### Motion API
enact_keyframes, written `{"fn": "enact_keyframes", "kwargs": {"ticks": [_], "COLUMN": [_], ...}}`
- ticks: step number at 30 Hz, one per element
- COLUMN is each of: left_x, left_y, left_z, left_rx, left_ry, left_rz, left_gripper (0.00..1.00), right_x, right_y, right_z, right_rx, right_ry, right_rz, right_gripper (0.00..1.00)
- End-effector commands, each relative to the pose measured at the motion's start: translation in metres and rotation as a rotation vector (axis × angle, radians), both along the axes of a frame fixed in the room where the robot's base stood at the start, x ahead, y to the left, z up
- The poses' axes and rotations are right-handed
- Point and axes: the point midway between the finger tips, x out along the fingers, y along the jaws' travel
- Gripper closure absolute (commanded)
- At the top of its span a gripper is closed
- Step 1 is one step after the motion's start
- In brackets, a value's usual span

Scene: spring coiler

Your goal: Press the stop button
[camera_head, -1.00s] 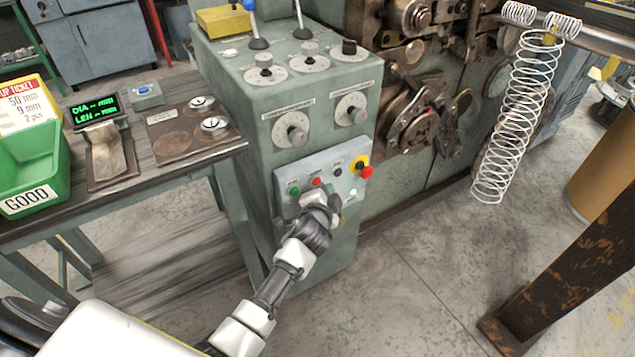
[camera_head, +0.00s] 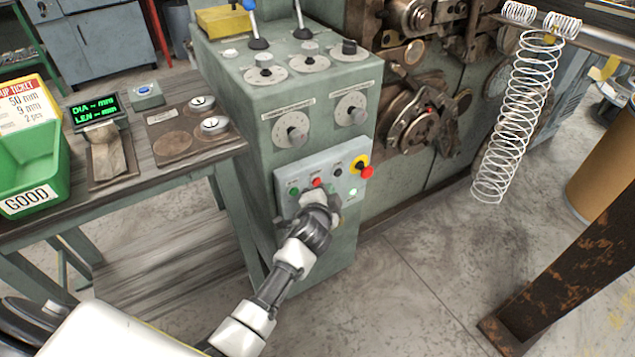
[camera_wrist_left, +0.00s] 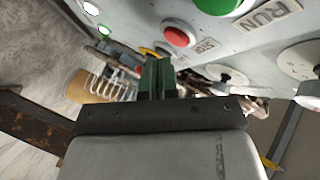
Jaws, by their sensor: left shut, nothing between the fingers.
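The stop button is a small red button (camera_head: 317,182) on the light grey control panel (camera_head: 290,165) at the front of the green machine cabinet. In the left wrist view the red button (camera_wrist_left: 178,34) sits beside a label reading STOP, just above the fingertips. My left gripper (camera_head: 324,194) is in front of the panel, just below the red button in the head view. In the wrist view its dark green fingers (camera_wrist_left: 157,70) are closed together and empty. Whether they touch the panel I cannot tell. My right gripper is not in view.
A green RUN button (camera_wrist_left: 222,3) is next to the stop button. A larger red knob on yellow (camera_head: 366,172) is at the panel's right. A lit green lamp (camera_head: 353,191) is below it. A bench with a green bin (camera_head: 30,165) stands left. A spring (camera_head: 518,115) hangs right.

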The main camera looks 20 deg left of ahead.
Motion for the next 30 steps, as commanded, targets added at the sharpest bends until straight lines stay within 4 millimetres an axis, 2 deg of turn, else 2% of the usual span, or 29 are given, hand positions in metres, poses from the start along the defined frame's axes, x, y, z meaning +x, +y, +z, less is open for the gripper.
{"fn": "enact_keyframes", "kwargs": {"ticks": [30], "left_x": [0.007], "left_y": [0.0091], "left_z": [0.0004], "left_rx": [0.0], "left_ry": [0.0], "left_rz": [0.0], "left_gripper": [1.0], "right_x": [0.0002], "right_y": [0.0], "right_z": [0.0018], "right_rx": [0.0], "right_ry": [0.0], "right_rz": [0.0], "right_gripper": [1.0]}}
